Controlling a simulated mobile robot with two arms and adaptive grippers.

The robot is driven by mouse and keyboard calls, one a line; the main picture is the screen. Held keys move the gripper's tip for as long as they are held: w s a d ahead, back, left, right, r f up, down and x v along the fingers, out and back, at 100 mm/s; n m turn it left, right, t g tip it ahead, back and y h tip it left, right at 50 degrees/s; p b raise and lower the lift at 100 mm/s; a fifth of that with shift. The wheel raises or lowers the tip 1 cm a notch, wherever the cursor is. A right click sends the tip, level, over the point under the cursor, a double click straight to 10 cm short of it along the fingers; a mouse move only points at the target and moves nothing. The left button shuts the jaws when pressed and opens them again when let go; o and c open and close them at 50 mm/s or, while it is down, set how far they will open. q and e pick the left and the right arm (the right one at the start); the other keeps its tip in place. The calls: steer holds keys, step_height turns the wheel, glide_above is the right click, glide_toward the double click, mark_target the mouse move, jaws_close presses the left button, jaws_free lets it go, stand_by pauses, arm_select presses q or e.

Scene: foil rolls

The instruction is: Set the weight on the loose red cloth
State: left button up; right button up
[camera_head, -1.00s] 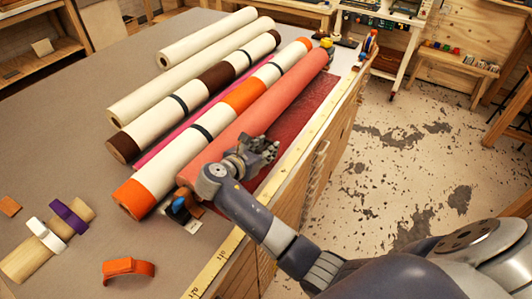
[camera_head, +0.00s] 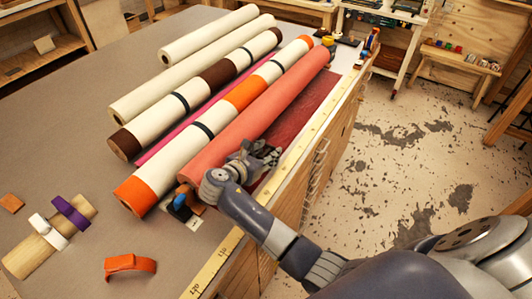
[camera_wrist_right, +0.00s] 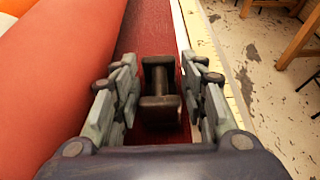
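The loose red cloth (camera_head: 308,104) lies flat along the table's right edge, beside the red roll (camera_head: 262,118) it seems to come from. It also shows in the right wrist view (camera_wrist_right: 152,28). A dark, dumbbell-shaped weight (camera_wrist_right: 160,84) shows over the cloth in the right wrist view. I cannot tell whether it rests on it. My right gripper (camera_head: 268,153) is low over the cloth's near part. Its fingers (camera_wrist_right: 160,75) stand open on both sides of the weight with narrow gaps. In the head view the hand hides the weight. My left gripper is not in view.
Several cream, brown and orange rolls (camera_head: 215,128) lie left of the red roll. A yellow measuring strip (camera_head: 305,135) runs along the table edge. An orange band (camera_head: 130,264) and a wooden piece with purple and white bands (camera_head: 35,256) lie front left.

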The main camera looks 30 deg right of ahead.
steer(key=shift+s+a+r+p, duration=0.1)
steer(key=shift+a+r+p, duration=0.15)
steer(key=shift+p, duration=0.05)
steer(key=p+v, duration=0.7)
steer(key=v, duration=0.3)
steer(key=shift+p, duration=0.3)
steer(key=shift+s+a+r+p, duration=0.2)
steer(key=shift+s+a+p, duration=0.15)
steer(key=shift+a, duration=0.2)
steer(key=shift+a+f, duration=0.1)
